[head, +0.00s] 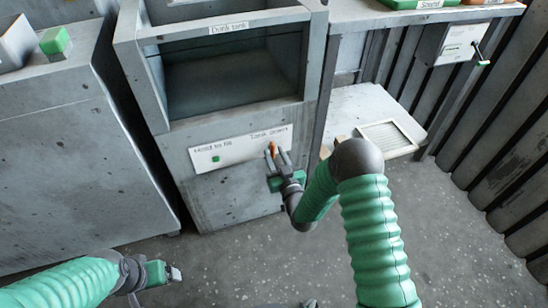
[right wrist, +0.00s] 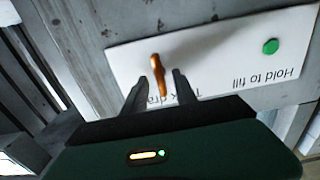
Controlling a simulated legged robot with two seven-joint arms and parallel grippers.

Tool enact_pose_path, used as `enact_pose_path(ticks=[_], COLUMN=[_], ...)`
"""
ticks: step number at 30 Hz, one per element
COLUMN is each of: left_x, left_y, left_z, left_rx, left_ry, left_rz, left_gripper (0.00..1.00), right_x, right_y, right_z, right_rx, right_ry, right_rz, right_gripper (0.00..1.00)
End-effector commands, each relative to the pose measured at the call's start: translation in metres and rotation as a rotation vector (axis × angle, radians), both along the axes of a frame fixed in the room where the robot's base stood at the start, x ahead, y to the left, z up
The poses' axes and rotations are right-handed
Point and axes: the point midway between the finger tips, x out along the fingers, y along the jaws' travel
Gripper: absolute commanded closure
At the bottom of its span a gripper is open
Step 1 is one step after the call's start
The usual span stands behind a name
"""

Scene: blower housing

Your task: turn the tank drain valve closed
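The tank drain valve has an orange lever handle (head: 273,149) on the white panel at the front of the tank, by the "Tank drain" label. My right gripper (head: 279,158) is at the panel, right at this handle. In the right wrist view the orange handle (right wrist: 158,78) stands between the two fingers of the right gripper (right wrist: 162,84), which are apart. A gap shows on the handle's left side; whether the right finger touches it I cannot tell. My left gripper (head: 174,273) hangs low at the lower left, away from the tank, its finger opening unclear.
A green "Hold to fill" button (head: 215,158) sits on the same white panel (head: 238,148), left of the valve. The open dunk tank (head: 220,30) is above. A grey cabinet (head: 60,150) stands left, a bench (head: 360,105) right. The floor in front is clear.

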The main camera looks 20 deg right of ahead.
Motion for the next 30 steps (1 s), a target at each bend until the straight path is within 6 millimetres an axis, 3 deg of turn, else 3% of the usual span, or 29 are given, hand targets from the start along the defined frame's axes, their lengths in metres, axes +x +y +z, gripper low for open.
enact_pose_path(ticks=[10,18,30], left_x=[0.0000,0.0000,0.0001], left_y=[0.0000,0.0000,0.0000], left_z=[-0.0032,-0.0032,-0.0025], left_rx=[0.000,0.000,0.000], left_ry=[0.000,0.000,0.000], left_rz=[0.000,0.000,0.000], left_gripper=[0.16,0.16,0.16], right_x=[0.0092,0.0088,0.0086], right_y=[0.0003,0.0004,0.0002], right_z=[0.0008,0.0005,0.0005], right_rx=[0.000,0.000,0.008], right_ry=[0.001,0.001,0.001], right_rz=[0.000,0.000,0.000], right_gripper=[0.66,1.00,1.00])
